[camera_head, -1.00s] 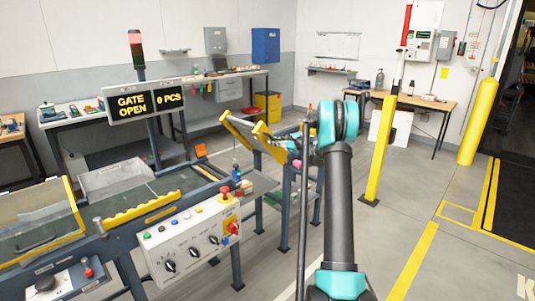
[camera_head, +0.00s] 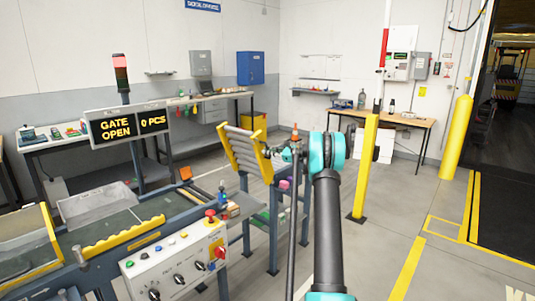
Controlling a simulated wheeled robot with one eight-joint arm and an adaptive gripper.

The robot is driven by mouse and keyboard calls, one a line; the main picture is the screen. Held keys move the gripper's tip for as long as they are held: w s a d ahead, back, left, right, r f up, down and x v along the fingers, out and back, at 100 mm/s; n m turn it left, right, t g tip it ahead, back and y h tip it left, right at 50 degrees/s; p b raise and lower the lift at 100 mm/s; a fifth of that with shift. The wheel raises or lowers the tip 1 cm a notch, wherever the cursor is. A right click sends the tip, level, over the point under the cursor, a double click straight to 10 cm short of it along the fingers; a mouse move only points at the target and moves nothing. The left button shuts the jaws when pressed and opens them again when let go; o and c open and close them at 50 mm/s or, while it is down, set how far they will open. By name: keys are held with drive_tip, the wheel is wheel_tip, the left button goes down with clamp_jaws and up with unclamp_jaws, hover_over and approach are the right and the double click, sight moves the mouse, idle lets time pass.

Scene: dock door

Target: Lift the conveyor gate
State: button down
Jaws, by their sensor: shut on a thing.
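The conveyor gate (camera_head: 243,150) is a short roller section with yellow side rails. It stands steeply tilted above its dark blue legs, at the end of the conveyor (camera_head: 130,224). My gripper (camera_head: 281,156) is at the right side of the gate, small and partly hidden by my arm's teal joint. It is shut on the gate; its fingertips and the exact grip point are hard to make out. A display sign (camera_head: 127,126) behind the conveyor reads GATE OPEN and 0 PCS.
A control box (camera_head: 175,262) with knobs and a red button is on the conveyor's near side. A grey tray (camera_head: 98,204) lies on the conveyor. A yellow post (camera_head: 364,170) stands right of my arm. Workbenches line the back wall. The floor at right is clear.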

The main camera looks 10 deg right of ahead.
drive_tip(key=shift+f, duration=0.1)
drive_tip(key=c, duration=1.6)
unclamp_jaws()
drive_tip(key=v, duration=1.2)
drive_tip(key=shift+d, duration=0.1)
